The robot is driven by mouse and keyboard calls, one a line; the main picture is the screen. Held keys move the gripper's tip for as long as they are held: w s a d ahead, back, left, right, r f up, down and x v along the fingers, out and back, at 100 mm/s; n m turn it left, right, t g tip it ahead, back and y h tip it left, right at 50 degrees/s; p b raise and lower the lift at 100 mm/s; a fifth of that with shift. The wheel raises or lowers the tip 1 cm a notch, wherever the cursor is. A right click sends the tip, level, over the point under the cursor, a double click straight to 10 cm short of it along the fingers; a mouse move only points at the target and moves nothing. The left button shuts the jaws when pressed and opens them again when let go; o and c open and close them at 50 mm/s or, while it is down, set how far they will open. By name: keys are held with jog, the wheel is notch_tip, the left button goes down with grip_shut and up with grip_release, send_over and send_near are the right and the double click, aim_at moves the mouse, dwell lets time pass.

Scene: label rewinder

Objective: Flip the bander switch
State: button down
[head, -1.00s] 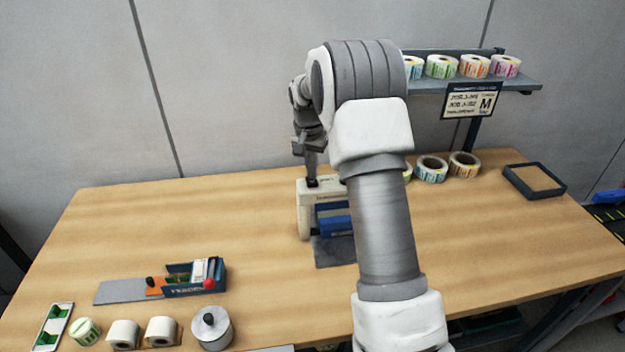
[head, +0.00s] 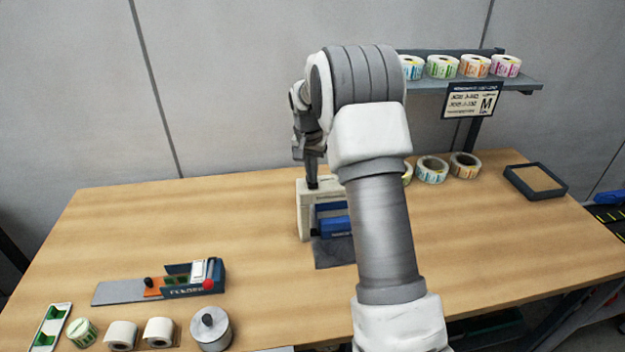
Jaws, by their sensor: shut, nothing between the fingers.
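The bander (head: 306,220) is a cream machine with a blue front part (head: 334,226), standing on a dark grey plate (head: 330,252) in the middle of the table. My arm hides its right side. My gripper (head: 312,184) points down with its shut fingertips at the top of the bander, at the dark spot where the switch seems to be. The fingers cover that spot, so the switch's position cannot be seen. I cannot tell whether the fingertips touch it.
A small dark device with a red knob (head: 208,285) stands at the left front. Label rolls and a lidded metal pot (head: 210,330) line the front edge. More rolls (head: 431,169), a shelf (head: 520,84) and a shallow tray (head: 536,182) are at the right. The table's left middle is clear.

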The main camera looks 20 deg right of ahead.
jog(key=shift+r+p, duration=2.3)
jog(key=shift+r, duration=1.25)
